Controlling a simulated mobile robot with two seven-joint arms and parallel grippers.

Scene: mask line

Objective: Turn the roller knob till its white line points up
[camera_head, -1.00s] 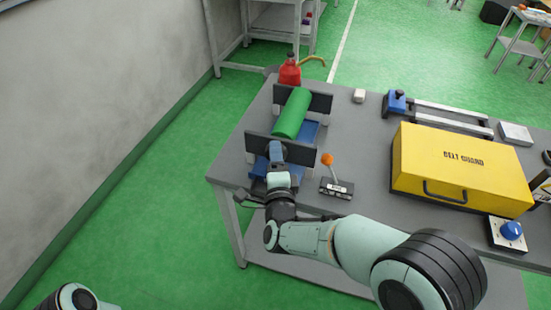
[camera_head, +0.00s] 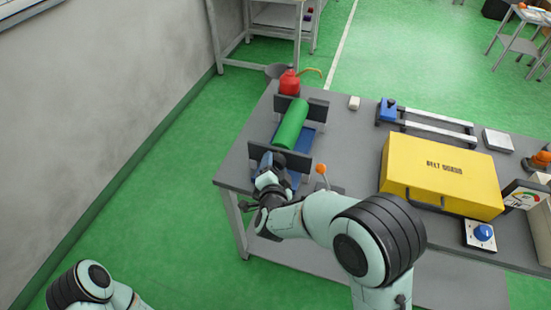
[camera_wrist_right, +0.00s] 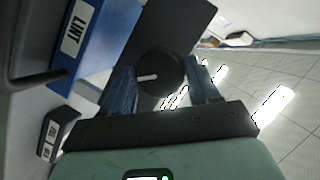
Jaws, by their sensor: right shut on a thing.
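The green roller (camera_head: 290,124) lies between two dark upright plates on a stand at the table's left end. Its knob (camera_wrist_right: 165,70) shows in the right wrist view as a black disc with a short white line, in front of a dark plate. The line lies nearly level in that view. My right gripper (camera_head: 271,160) is at the near plate, and its blue fingers (camera_wrist_right: 163,85) are shut on the knob, one on each side. In the head view the gripper hides the knob. Only part of my left arm shows at lower left; its gripper is out of view.
A blue tray labelled LINT (camera_wrist_right: 95,45) sits beside the near plate. An orange-tipped lever (camera_head: 321,169) stands close to the right of my gripper. A yellow belt guard (camera_head: 440,175) fills the table's middle right.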

